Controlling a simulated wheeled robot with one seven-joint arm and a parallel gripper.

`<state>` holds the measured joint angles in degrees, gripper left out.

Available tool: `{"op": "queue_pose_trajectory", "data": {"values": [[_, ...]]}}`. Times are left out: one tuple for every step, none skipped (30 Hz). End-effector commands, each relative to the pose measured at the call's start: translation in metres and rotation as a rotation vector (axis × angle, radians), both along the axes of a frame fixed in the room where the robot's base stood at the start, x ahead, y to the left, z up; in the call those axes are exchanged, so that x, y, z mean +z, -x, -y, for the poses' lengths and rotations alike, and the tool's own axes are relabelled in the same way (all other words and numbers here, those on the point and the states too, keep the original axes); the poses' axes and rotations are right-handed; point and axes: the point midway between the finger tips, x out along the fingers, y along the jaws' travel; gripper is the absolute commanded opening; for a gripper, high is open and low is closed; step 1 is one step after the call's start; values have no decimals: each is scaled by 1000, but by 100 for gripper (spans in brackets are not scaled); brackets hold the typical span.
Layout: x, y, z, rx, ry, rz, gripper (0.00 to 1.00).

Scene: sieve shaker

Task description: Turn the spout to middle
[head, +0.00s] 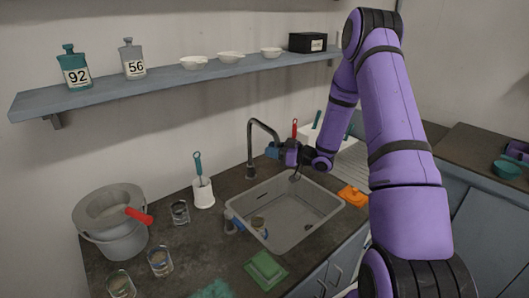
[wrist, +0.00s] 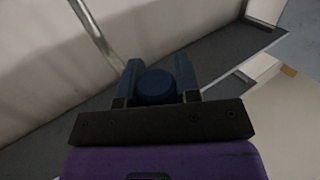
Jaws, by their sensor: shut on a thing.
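The faucet's dark curved spout (head: 264,125) rises behind the sink (head: 232,204) and bends over to the right, toward the sink's back edge. My gripper (head: 276,151) is at the spout's outer end, reached from the right. In the wrist view, my gripper (wrist: 158,82) has its two blue-grey fingers on either side of a round dark blue piece (wrist: 156,88), which looks like the spout's end. A grey metal pipe (wrist: 97,33) runs up and left from the left finger. The fingers hide the exact contact.
A blue-grey object (head: 234,221) lies at the sink's left rim, and an orange item (head: 352,195) at its right. A bucket (head: 112,243), glasses (head: 160,262), a brush holder (head: 204,194) and a green block (head: 265,268) occupy the counter. A shelf (head: 150,82) hangs above.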

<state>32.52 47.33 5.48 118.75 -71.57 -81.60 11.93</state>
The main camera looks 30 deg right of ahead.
Motion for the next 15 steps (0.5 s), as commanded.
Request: {"op": "queue_pose_trajectory", "data": {"values": [[0, 1, 6, -3, 1, -1, 0], [0, 1, 8, -2, 1, -1, 0], [0, 0, 11, -2, 0, -1, 0], [0, 0, 13, -3, 0, -1, 0], [0, 0, 15, -3, 0, -1, 0], [0, 0, 17, -3, 0, -1, 0], [0, 0, 18, -3, 0, -1, 0], [0, 0, 19, -3, 0, -1, 0], [0, 0, 20, -2, 0, -1, 0], [-1, 0, 21, -2, 0, -1, 0], [-1, 0, 21, -2, 0, -1, 0], [-1, 0, 22, -2, 0, -3, 0], [-1, 0, 22, -2, 0, -3, 0], [-1, 0, 22, -2, 0, -3, 0], [-1, 0, 22, -2, 0, -3, 0]]}}
